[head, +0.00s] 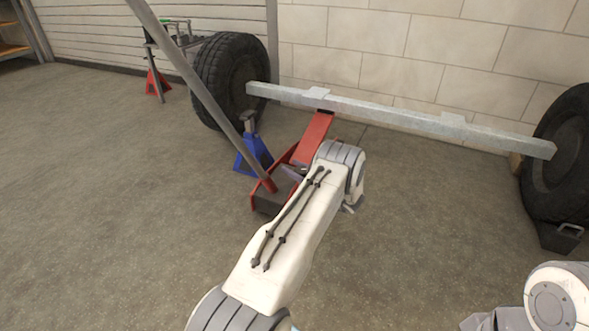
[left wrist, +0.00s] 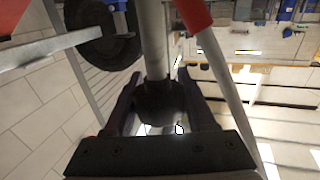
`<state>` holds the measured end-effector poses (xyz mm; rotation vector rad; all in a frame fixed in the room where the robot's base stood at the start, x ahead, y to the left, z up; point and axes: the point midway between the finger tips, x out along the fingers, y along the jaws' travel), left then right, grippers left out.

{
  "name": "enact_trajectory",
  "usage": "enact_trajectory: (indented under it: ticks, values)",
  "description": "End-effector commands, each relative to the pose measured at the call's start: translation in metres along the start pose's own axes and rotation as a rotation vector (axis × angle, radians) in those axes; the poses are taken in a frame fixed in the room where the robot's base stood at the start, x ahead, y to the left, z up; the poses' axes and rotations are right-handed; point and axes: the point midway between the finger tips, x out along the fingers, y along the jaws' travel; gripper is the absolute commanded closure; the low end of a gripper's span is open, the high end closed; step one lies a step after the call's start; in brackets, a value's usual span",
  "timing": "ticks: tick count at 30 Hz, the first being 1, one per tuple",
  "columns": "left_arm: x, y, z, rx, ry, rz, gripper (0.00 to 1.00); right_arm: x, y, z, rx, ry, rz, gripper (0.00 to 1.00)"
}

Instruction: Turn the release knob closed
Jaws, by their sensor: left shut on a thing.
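The red floor jack (head: 313,138) stands under the grey axle beam (head: 400,115), its long grey handle (head: 185,70) leaning up to the left. My left arm reaches over the jack from below. My left gripper (head: 299,169) is at the jack, mostly hidden behind my wrist in the head view. In the left wrist view, its two dark fingers (left wrist: 159,76) stand on either side of a dark round knob (left wrist: 158,103) at the end of a grey shaft (left wrist: 154,45), and are shut on it. The knob's turn angle cannot be told. My right gripper is not in view.
A blue jack stand (head: 253,152) stands just left of the jack, before a tyre (head: 228,75). Another tyre (head: 560,150) is at the right. A red stand (head: 157,83) is at the back left. The floor on the left is clear.

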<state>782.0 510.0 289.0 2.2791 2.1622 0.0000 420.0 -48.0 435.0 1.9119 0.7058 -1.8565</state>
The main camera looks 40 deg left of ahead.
Motion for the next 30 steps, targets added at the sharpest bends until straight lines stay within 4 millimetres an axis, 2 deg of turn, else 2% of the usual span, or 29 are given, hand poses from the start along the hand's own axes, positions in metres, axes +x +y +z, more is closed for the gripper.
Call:
enact_trajectory:
  ticks: [5,18,30]
  values:
    - [-0.001,0.001,-0.003,0.002,0.0,0.031,1.0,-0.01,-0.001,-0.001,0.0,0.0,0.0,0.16]
    - [-0.002,0.008,-0.004,0.006,-0.004,0.298,1.0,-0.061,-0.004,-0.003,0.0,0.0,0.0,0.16]
    - [-0.005,0.013,0.0,0.003,-0.003,0.486,1.0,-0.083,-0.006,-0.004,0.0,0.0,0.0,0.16]
